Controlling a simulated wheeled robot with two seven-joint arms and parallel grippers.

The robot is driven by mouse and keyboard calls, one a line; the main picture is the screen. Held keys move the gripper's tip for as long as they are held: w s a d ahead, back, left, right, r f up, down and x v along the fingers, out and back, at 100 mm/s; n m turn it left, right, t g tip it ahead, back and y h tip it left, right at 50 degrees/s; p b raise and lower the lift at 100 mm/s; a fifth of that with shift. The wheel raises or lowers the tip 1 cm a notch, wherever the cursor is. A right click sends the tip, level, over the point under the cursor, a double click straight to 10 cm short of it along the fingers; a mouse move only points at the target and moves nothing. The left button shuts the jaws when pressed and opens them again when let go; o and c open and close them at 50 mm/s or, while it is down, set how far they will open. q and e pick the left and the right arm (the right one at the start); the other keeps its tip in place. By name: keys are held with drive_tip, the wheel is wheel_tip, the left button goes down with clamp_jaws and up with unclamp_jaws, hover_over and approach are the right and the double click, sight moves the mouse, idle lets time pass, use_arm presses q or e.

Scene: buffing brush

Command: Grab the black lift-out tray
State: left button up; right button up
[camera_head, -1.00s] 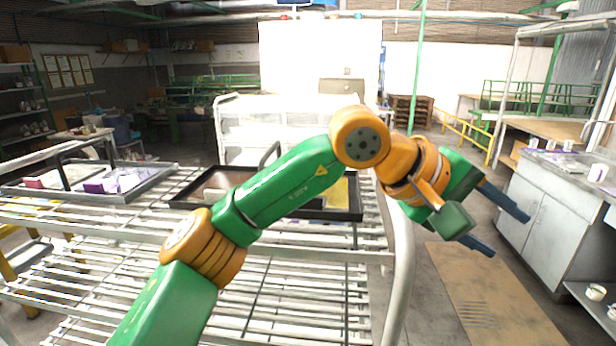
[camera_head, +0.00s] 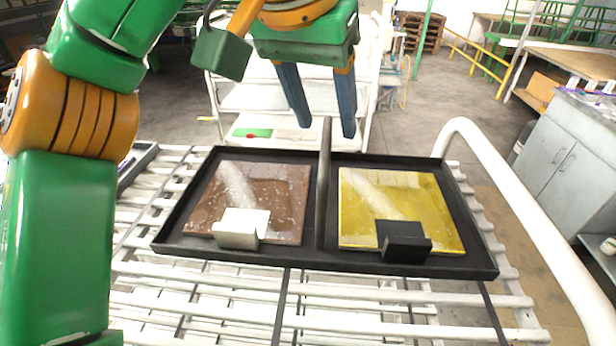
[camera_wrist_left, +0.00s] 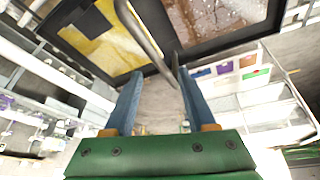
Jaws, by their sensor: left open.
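The black lift-out tray (camera_head: 320,259) lies on the slatted rack, with two compartments and a dark upright handle (camera_head: 323,190) between them. The left compartment holds a brown sheet (camera_head: 262,190) and a white block (camera_head: 241,228). The right one holds a yellow sheet (camera_head: 390,205) and a black block (camera_head: 404,242). My left gripper (camera_head: 325,130) points down near the handle's top, open and empty. In the left wrist view the handle (camera_wrist_left: 145,42) runs toward the gap between the fingers (camera_wrist_left: 155,80); I cannot tell whether they touch it. My right gripper is not in view.
The white slatted rack (camera_head: 200,300) carries the tray. Its thick curved rail (camera_head: 530,220) rises at the right. A white shelved cart (camera_head: 280,95) stands behind, and a grey cabinet (camera_head: 570,150) is at the right. Another tray's edge (camera_head: 138,165) shows at the left.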

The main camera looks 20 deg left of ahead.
use_arm(q)
drive_tip(key=shift+s+a+f, duration=0.1)
drive_tip(key=shift+s+f, duration=0.1)
drive_tip(key=shift+s, duration=0.05)
drive_tip(key=x, duration=0.7)
drive_tip(key=shift+s+f, duration=0.2)
drive_tip(key=shift+s, duration=0.1)
drive_tip(key=shift+s+r, duration=0.1)
drive_tip(key=shift+s, duration=0.05)
drive_tip(key=shift+s+d, duration=0.1)
drive_tip(key=shift+d, duration=0.1)
drive_tip(key=shift+a+f, duration=0.1)
drive_tip(key=shift+f, duration=0.2)
clamp_jaws()
idle(0.8)
